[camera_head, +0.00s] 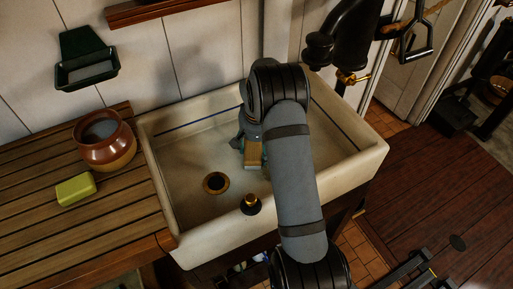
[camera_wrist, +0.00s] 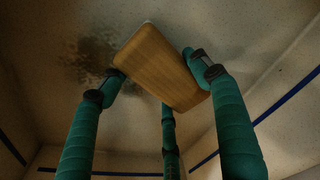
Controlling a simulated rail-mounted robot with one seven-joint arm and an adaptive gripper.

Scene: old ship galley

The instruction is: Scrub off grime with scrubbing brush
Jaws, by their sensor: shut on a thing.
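The scrubbing brush (camera_wrist: 162,68) shows as a wooden block in the wrist view. My gripper (camera_wrist: 165,90) has teal fingers with dark tips and is shut on the brush. In the head view the brush (camera_head: 253,154) is low inside the sink, below my wrist. Its bristles are hidden, so I cannot tell whether they touch the surface. A dark, blotchy patch of grime (camera_wrist: 88,62) lies on the pale sink surface, left of the brush and partly behind its edge in the wrist view. My arm hides part of the sink in the head view.
The white sink (camera_head: 160,190) has raised walls around the gripper. A drain (camera_head: 215,183) and a black-and-brass knob (camera_head: 251,204) are in front. A brown pot (camera_head: 106,148) and yellow-green sponge (camera_head: 75,190) sit on the slatted counter (camera_head: 110,225). A black tap (camera_head: 345,50) overhangs the back right.

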